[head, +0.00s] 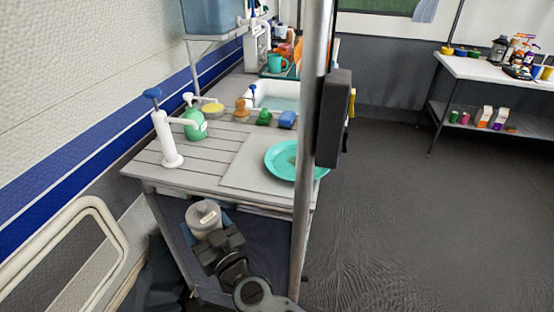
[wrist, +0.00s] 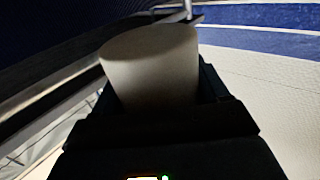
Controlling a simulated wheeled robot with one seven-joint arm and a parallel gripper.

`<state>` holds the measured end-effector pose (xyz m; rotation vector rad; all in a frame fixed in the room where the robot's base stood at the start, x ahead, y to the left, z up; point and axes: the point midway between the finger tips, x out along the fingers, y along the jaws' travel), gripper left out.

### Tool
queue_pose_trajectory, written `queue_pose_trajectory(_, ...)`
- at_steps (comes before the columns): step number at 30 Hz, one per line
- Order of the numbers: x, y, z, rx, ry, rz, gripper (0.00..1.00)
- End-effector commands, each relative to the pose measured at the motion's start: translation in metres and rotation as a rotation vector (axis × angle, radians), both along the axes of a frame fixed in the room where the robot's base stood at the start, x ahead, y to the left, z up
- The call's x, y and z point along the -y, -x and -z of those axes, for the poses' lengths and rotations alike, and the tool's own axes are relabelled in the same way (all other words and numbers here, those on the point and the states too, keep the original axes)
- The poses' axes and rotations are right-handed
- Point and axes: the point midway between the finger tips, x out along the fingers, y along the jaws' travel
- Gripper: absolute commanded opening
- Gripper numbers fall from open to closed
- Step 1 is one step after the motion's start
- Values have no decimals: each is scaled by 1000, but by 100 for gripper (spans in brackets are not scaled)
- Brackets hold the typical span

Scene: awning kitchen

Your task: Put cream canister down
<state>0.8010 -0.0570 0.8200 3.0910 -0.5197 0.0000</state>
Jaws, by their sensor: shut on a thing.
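The cream canister (head: 204,217) is a pale cylinder with a round lid. My gripper (head: 214,238) is shut on it, in front of and below the front edge of the grey slatted counter (head: 190,165). In the wrist view the canister (wrist: 150,65) stands between the two dark fingers of my gripper (wrist: 155,95), in shadow. The canister looks slightly tilted in the head view. Its underside is hidden by my gripper, so I cannot tell whether it touches anything.
On the counter are a white pump bottle (head: 166,140), a green bottle (head: 194,124) and a turquoise plate (head: 285,158). A metal pole (head: 312,100) rises at the counter's right front. Dark open floor (head: 430,220) lies to the right.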

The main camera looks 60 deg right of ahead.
Motion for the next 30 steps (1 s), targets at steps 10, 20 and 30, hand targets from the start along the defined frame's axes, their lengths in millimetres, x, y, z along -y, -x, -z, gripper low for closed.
queue_pose_trajectory(10, 38, -11, -63, 4, -1, 198, 40)
queue_pose_trajectory(20, 113, -13, -140, 4, -2, 536, 40)
queue_pose_trajectory(30, 165, -11, -177, -2, -1, 720, 40)
